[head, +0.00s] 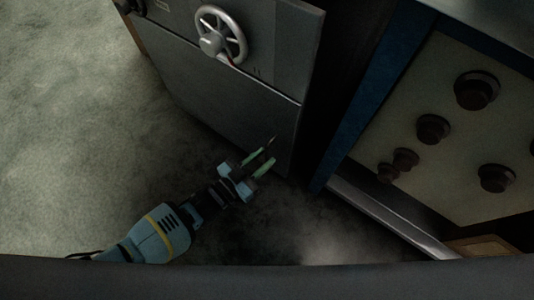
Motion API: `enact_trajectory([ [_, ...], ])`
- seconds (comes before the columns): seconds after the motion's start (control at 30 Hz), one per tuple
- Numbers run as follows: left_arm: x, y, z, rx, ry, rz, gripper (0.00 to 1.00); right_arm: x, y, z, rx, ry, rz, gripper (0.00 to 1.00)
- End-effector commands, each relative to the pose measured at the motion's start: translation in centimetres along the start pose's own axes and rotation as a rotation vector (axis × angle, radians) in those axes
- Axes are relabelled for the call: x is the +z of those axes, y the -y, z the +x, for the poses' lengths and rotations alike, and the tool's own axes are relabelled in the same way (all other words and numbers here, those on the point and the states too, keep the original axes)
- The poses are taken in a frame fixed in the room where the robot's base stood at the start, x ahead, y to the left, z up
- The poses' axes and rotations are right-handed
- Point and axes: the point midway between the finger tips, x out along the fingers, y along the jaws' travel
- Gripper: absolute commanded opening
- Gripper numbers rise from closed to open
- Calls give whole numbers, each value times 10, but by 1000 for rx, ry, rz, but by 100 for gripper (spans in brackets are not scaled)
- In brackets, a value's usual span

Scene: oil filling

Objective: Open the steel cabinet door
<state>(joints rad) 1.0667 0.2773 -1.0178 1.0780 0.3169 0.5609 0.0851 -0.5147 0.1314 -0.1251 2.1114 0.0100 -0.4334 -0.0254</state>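A grey steel cabinet (235,103) stands at the top middle of the head view. Its front has a flat panel and a spoked handwheel (221,35) near the top. A dark space lies to the right of the panel's edge; I cannot tell whether it is an opening or the cabinet's shaded side. My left gripper (264,156) reaches up from the lower left to the panel's lower right corner. Its two green-padded fingers are apart with nothing seen between them. I cannot tell whether they touch the panel. My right gripper is not in view.
A blue-framed cabinet with a pale panel (448,135) and several dark round knobs (477,90) stands at the right, with a light ledge (390,218) along its base. The grey floor (75,130) at the left is clear.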

Motion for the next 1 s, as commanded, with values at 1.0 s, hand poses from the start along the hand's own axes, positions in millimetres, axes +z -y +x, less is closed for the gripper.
enact_trajectory([
  [1.0, 0, 0, 22, 0, 0, -1, 0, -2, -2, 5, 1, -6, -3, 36],
])
